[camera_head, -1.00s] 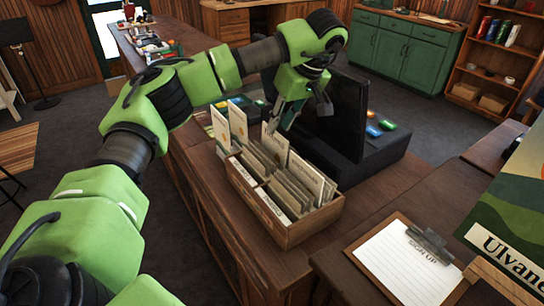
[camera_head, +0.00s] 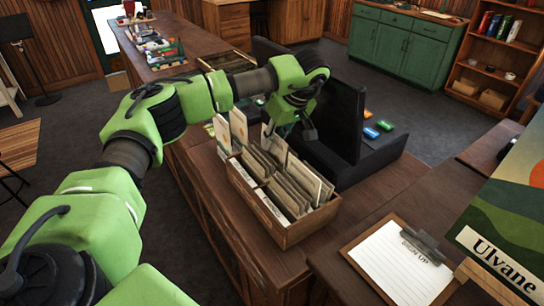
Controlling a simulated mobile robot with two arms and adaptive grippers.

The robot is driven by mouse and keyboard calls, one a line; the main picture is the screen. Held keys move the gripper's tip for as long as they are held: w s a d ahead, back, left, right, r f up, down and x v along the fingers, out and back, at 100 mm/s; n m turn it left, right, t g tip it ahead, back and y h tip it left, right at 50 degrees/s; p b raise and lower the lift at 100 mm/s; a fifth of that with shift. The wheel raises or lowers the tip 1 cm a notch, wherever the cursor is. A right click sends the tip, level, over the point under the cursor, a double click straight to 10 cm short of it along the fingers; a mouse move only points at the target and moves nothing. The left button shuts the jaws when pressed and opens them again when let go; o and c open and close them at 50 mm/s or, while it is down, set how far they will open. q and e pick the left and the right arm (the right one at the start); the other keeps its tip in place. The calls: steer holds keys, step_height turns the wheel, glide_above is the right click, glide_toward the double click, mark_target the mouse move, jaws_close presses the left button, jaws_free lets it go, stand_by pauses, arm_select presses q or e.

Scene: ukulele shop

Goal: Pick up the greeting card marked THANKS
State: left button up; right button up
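A wooden box (camera_head: 287,236) on the counter holds several upright greeting cards in rows. Taller cards stand at its back left, including a pale one (camera_head: 239,128); another card (camera_head: 272,143) stands near the back middle. The print is too small to read, so I cannot tell which card is marked THANKS. My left gripper (camera_head: 289,133) points down at the back edge of the box, just behind and above the cards. Its fingers look spread apart, with no card visibly held. The arm and the cards hide part of the fingertips. My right gripper is not in view.
A clipboard (camera_head: 398,262) lies on the counter at front right, beside a poster (camera_head: 505,220). Bare counter (camera_head: 270,262) shows in front of the box.

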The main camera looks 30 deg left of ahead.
arm_select(q)
steer(key=shift+f, duration=0.25)
steer(key=shift+c, duration=0.4)
jaws_close()
steer(key=shift+r, duration=0.15)
